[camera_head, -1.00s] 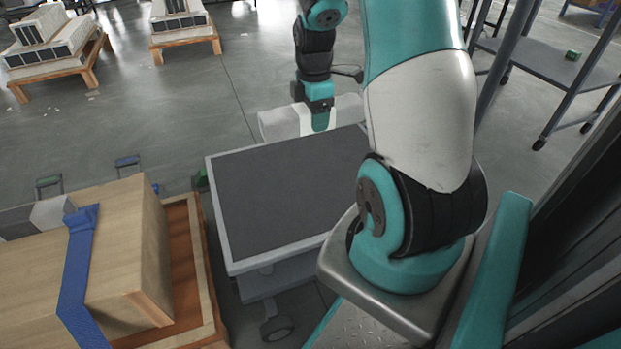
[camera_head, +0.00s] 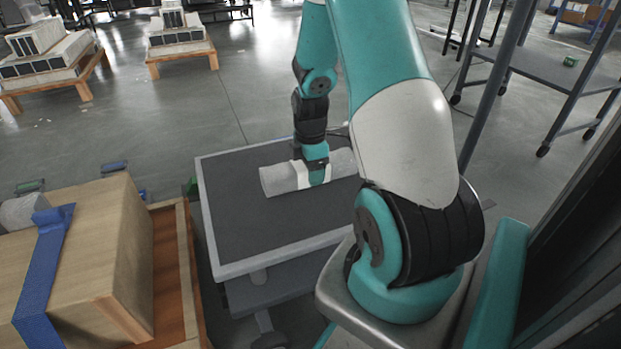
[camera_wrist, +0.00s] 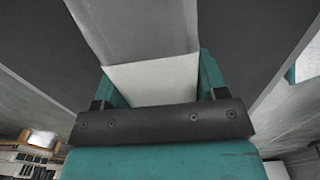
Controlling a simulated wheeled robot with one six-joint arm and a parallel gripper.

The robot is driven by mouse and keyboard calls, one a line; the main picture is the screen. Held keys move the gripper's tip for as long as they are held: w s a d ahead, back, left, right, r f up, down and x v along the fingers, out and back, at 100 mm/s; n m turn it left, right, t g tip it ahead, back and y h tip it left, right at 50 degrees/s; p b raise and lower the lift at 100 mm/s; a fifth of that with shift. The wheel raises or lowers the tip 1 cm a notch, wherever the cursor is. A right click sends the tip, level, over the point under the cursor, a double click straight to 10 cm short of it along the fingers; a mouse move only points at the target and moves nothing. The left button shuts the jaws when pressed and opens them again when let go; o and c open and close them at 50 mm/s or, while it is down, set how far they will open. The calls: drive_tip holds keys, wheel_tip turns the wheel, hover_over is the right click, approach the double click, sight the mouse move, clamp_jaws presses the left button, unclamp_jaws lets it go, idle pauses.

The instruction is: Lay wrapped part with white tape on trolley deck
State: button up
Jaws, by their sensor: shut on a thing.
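The wrapped part (camera_head: 280,180) is a light grey cylinder with a white tape band (camera_head: 301,175) around its middle. It lies across the far part of the dark trolley deck (camera_head: 255,225), level or nearly so; I cannot tell whether it touches the deck. My gripper (camera_head: 317,177) is shut on it at the tape. In the wrist view the white tape (camera_wrist: 152,82) sits between the teal fingers of my gripper (camera_wrist: 155,85), with the grey wrapped part (camera_wrist: 135,30) running on above it. Its right end is partly hidden behind my arm in the head view.
A wooden crate with a blue strap (camera_head: 45,270) stands left of the trolley, on an orange-brown pallet. Pallets with grey blocks (camera_head: 180,45) stand at the back left. A metal shelf rack (camera_head: 540,70) is at the back right. The near part of the deck is bare.

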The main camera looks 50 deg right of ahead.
drive_tip(key=shift+f, duration=0.7)
drive_tip(key=shift+r, duration=0.1)
drive_tip(key=o, duration=1.3)
wheel_tip(320, 180, up, 12)
drive_tip(key=p, duration=0.7)
drive_tip(key=shift+p, duration=0.3)
